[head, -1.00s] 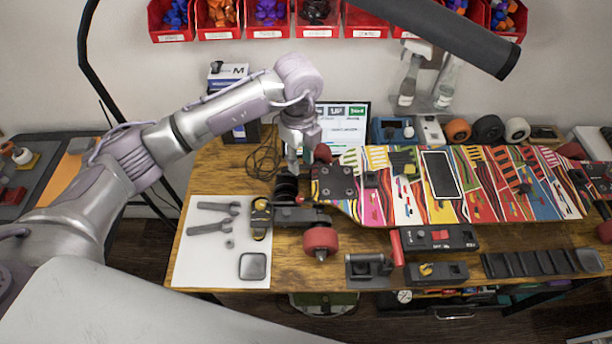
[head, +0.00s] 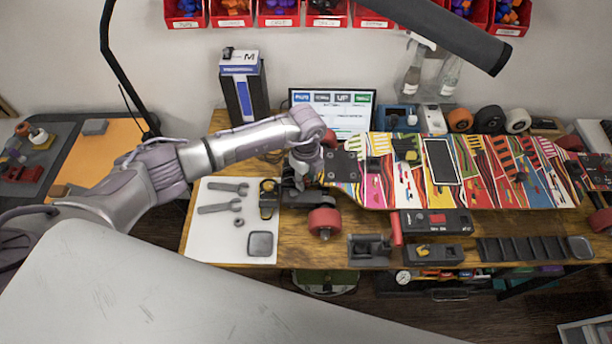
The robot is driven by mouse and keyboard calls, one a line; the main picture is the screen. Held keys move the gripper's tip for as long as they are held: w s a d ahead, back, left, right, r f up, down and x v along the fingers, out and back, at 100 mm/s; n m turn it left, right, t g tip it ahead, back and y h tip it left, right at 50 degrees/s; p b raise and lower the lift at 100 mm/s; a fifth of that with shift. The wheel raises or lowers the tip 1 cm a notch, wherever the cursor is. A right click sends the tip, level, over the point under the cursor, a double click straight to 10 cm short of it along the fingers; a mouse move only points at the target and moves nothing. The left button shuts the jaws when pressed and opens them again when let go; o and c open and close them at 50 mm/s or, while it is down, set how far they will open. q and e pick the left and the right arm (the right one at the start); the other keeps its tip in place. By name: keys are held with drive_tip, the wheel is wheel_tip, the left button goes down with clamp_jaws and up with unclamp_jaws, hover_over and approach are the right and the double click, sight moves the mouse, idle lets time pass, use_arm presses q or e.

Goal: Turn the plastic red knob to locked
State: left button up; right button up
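I cannot tell for sure which part is the red knob. A small red part (head: 437,218) sits on top of a dark box (head: 462,224) in front of the skateboard. An upright red cylinder (head: 396,229) stands just left of that box, by a dark fixture (head: 368,249). My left gripper (head: 300,178) points down at the left end of the skateboard (head: 410,185), by its dark truck. Its fingertips are small and blend into the dark parts there, so its opening is unclear. The red parts lie to its right and nearer the front. My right gripper is not in view.
A white mat (head: 215,245) with wrenches lies on the left of the wooden bench. A red wheel (head: 324,219) sticks out below the board. A monitor (head: 335,112) and a blue-white box (head: 244,90) stand behind. A dark lamp arm (head: 440,32) hangs above.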

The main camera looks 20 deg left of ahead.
use_arm(q)
clamp_jaws()
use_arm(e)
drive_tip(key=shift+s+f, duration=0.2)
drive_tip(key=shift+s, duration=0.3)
use_arm(q)
drive_tip(key=m+b, duration=0.4)
drive_tip(key=m, duration=0.1)
drive_tip(key=shift+f, duration=0.2)
drive_tip(key=m+b, duration=0.3)
drive_tip(key=shift+m, duration=0.4)
drive_tip(key=m+b, duration=0.4)
drive_tip(key=shift+w+m, duration=0.1)
drive_tip(key=shift+m, duration=0.2)
drive_tip(key=shift+r+m+b, duration=0.2)
drive_tip(key=shift+m+b, duration=2.05)
drive_tip(key=shift+m, duration=0.05)
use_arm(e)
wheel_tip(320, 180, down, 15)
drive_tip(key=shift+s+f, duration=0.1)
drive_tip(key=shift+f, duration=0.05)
